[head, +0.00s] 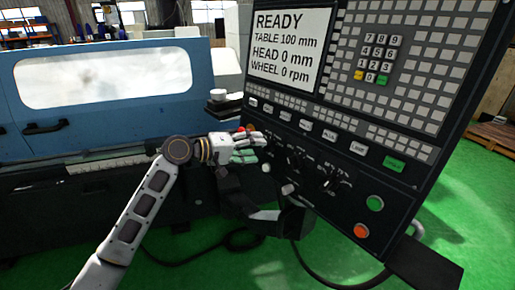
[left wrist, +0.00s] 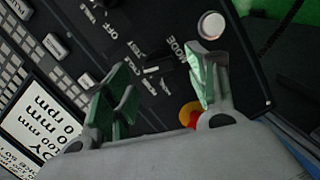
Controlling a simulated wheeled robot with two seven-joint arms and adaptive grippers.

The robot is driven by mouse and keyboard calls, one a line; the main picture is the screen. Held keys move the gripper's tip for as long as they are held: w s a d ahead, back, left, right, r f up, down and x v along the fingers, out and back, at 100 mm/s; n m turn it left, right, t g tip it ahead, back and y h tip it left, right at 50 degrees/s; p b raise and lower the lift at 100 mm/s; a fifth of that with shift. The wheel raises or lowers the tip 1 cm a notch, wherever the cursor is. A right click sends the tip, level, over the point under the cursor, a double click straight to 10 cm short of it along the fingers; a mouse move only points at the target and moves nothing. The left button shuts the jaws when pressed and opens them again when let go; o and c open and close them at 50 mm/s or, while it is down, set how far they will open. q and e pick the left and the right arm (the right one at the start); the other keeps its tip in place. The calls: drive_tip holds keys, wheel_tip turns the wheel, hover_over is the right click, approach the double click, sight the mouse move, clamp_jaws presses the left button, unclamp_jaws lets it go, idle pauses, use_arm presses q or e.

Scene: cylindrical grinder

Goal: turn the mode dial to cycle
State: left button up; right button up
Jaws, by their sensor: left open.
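My left gripper (head: 264,152) is open in front of the left part of the control panel's lower dial area in the head view. In the left wrist view its two green-padded fingers (left wrist: 163,78) are spread apart. In the head view the hand hides the dial. My right gripper does not show.
The slanted panel (head: 345,115) bears a READY screen (head: 290,48), a keypad, a row of labelled buttons, a green button (head: 375,203) and a red button (head: 361,230). A red and yellow knob (left wrist: 189,113) and a silver knob (left wrist: 211,25) flank the dial. A blue machine (head: 115,95) stands left.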

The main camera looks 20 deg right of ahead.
use_arm(q)
drive_tip(key=v, duration=0.9)
drive_tip(key=shift+a, duration=0.35)
drive_tip(key=shift+r, duration=0.1)
